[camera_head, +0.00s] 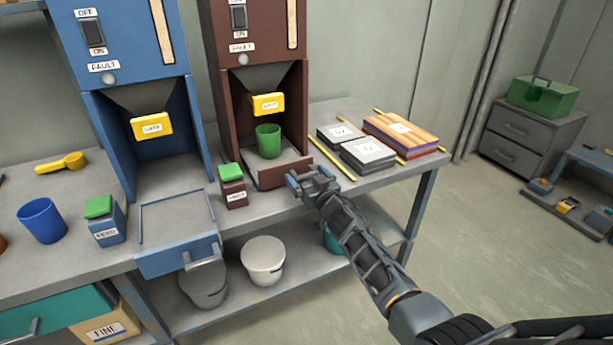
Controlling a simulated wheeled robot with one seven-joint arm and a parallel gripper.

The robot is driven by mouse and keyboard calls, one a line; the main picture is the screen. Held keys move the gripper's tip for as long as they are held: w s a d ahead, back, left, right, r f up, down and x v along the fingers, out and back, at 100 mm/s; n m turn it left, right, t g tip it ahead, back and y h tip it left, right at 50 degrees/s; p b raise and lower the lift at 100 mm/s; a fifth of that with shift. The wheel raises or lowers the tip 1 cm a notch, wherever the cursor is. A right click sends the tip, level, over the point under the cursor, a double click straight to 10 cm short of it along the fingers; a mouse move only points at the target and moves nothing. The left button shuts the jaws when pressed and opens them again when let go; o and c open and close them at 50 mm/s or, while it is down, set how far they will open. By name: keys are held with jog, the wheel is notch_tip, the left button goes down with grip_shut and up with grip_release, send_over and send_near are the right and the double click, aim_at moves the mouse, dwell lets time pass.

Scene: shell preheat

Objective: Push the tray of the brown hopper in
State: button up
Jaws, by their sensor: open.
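The brown hopper (243,74) stands at the back of the bench, with a yellow gate tab (267,104) under its funnel. Its tray (265,178) is at its base and looks mostly within the housing, its front edge near the housing's front. A green cup (268,142) stands upright inside, over the tray. My gripper (309,178) is open and empty, at the right end of the tray's front. Its fingers partly cover that corner. I cannot tell whether they touch the tray.
The blue hopper (134,55) stands to the left, its tray (178,250) pulled far out past the bench edge. A small brown box with a green lid (232,188) stands just left of the brown tray.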

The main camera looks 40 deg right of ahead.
jog(key=p+v, duration=0.2)
jog(key=v, duration=0.5)
jog(key=shift+p, duration=0.4)
jog(key=shift+s+a, duration=0.1)
jog(key=shift+s, duration=0.1)
